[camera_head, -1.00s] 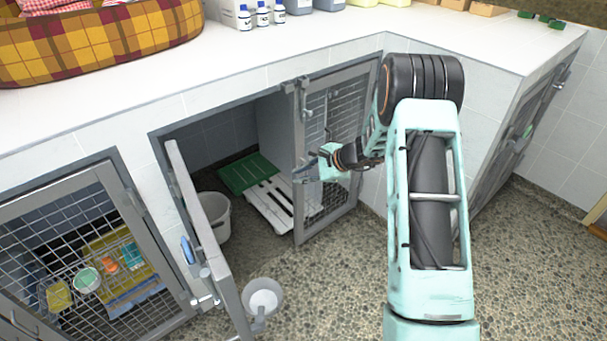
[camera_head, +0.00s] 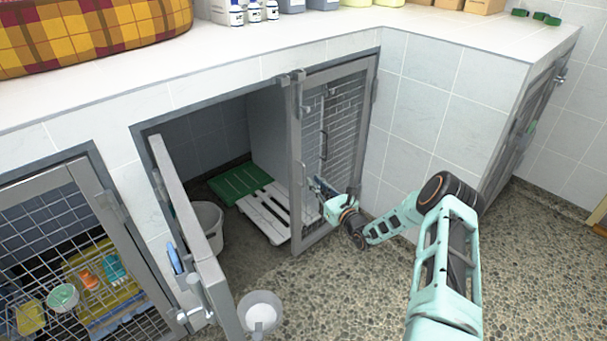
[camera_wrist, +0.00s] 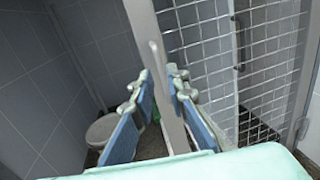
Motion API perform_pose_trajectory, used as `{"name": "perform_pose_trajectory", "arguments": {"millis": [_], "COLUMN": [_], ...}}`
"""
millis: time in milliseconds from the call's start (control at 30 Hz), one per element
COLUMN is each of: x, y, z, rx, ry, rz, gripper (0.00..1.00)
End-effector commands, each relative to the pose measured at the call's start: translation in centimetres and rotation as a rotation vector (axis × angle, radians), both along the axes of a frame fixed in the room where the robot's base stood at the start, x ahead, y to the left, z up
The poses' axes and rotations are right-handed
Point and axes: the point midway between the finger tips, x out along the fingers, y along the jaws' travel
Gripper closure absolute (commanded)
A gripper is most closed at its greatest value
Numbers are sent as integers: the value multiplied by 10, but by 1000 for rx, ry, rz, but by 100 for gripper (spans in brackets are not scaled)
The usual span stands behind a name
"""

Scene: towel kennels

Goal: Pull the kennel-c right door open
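The right door (camera_head: 331,150) of the middle kennel is a grey frame with wire mesh, and it looks shut or nearly so. My gripper (camera_head: 316,186) is at the lower part of this door, near its left upright. In the wrist view, my gripper's blue-padded fingers (camera_wrist: 160,112) are apart, one on each side of the door's grey upright (camera_wrist: 148,28). A thin grey bar (camera_wrist: 155,62) shows on the upright just beyond the fingertips. I cannot tell whether the fingers touch it. The left door (camera_head: 200,250) stands swung outward.
Inside the kennel are a white slatted board (camera_head: 262,207), a green mat (camera_head: 240,181) and a pale bucket (camera_head: 207,225). A white bowl (camera_head: 260,312) is by the left door's lower end. Pebbled floor (camera_head: 350,290) is clear in front. A white counter (camera_head: 240,62) overhangs the kennels.

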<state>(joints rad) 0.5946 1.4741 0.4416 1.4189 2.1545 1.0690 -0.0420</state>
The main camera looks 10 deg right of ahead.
Motion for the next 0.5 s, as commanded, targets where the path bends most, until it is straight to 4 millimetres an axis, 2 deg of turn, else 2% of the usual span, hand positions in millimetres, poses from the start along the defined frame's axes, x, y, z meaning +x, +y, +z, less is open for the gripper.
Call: {"name": "perform_pose_trajectory", "arguments": {"millis": [100,300,500], "x": [23,54,70], "y": [12,24,31], "z": [-4,-3,-2], "rx": [-3,-3,-4], "ry": [-2,-1,1], "rz": [4,4,4], "gripper": [86,86,86]}}
